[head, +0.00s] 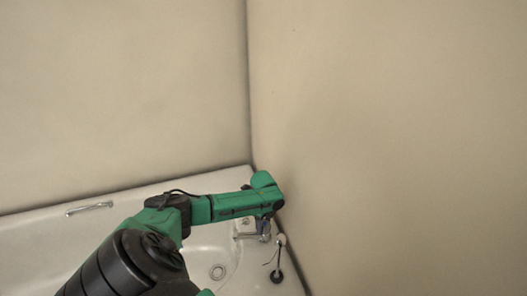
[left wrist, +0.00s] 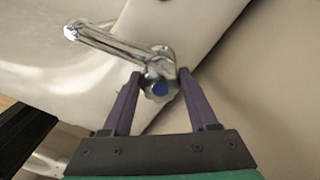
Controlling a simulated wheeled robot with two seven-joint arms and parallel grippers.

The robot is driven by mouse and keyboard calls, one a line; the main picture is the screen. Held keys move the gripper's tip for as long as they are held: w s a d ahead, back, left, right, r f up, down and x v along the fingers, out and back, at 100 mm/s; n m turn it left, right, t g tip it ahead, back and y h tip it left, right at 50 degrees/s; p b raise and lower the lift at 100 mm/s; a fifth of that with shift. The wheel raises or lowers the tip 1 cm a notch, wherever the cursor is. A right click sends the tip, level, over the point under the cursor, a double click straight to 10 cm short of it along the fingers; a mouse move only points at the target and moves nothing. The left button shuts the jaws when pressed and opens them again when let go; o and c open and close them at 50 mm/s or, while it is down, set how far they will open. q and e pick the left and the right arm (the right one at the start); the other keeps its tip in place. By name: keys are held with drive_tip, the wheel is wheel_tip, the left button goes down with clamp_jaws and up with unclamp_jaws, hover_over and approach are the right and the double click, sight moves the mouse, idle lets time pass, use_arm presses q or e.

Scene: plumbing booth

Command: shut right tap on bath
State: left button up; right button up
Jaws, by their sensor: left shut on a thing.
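The bath (head: 60,240) is white and fills the lower left of the head view. A chrome tap (head: 265,238) stands at its right end by the corner, partly hidden by my arm. In the left wrist view the tap (left wrist: 115,42) has a long spout to the upper left and a handle (left wrist: 160,90) with a blue centre. My left gripper (left wrist: 160,82) has its two purple fingers on either side of this handle, shut on it. In the head view my left gripper (head: 267,222) is over the tap, its fingers mostly hidden. My right gripper is out of view.
A black plug (head: 276,276) hangs by a thin chain right of the tap. The drain (head: 217,272) is in the bath floor. A chrome grab handle (head: 89,208) is on the far side. A beige wall (head: 400,150) rises close to the right of the tap.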

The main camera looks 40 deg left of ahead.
sight(264, 223)
use_arm(q)
drive_tip(key=m, duration=0.4)
drive_tip(key=shift+w+m, duration=0.1)
drive_tip(key=shift+m, duration=0.2)
drive_tip(key=m, duration=0.4)
drive_tip(key=shift+d+m, duration=0.1)
drive_tip(key=shift+m, duration=0.2)
drive_tip(key=o, duration=1.4)
wheel_tip(264, 223, up, 15)
drive_tip(key=shift+f+p, duration=0.2)
drive_tip(key=shift+p, duration=0.35)
